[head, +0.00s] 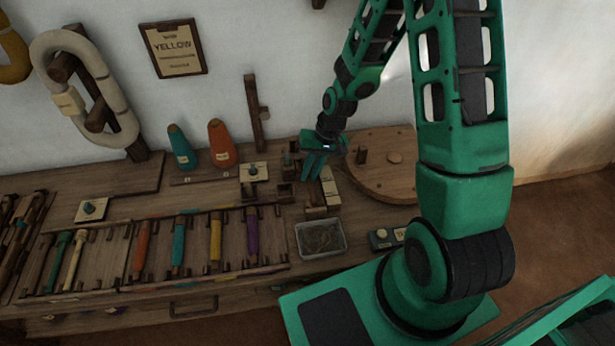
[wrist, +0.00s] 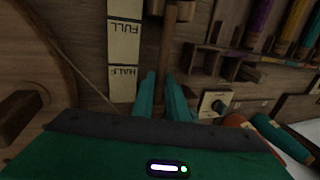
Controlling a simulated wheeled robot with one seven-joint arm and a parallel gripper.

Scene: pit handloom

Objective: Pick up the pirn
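Several pirn-like sticks lie in slots on the bench: orange (head: 141,245), teal (head: 178,240), yellow (head: 215,238) and purple (head: 252,232). A green stick (head: 57,258) and a cream stick (head: 75,258) lie further left. I cannot tell which is the task's pirn. My gripper (head: 314,168) hangs over the back of the bench, right of these slots and beside a pale strip. In the wrist view its two fingers (wrist: 163,98) are apart with nothing seen between them. A brown wooden bar (wrist: 168,45) lies just beyond the fingertips; I cannot tell what it is.
The pale strip (wrist: 124,42) reads FULL and HALF. A teal cone (head: 182,148) and an orange cone (head: 222,145) stand at the back. A grey tray (head: 320,238) sits at the front, and a round wooden board (head: 395,180) lies right. Short wooden pegs and blocks crowd the gripper.

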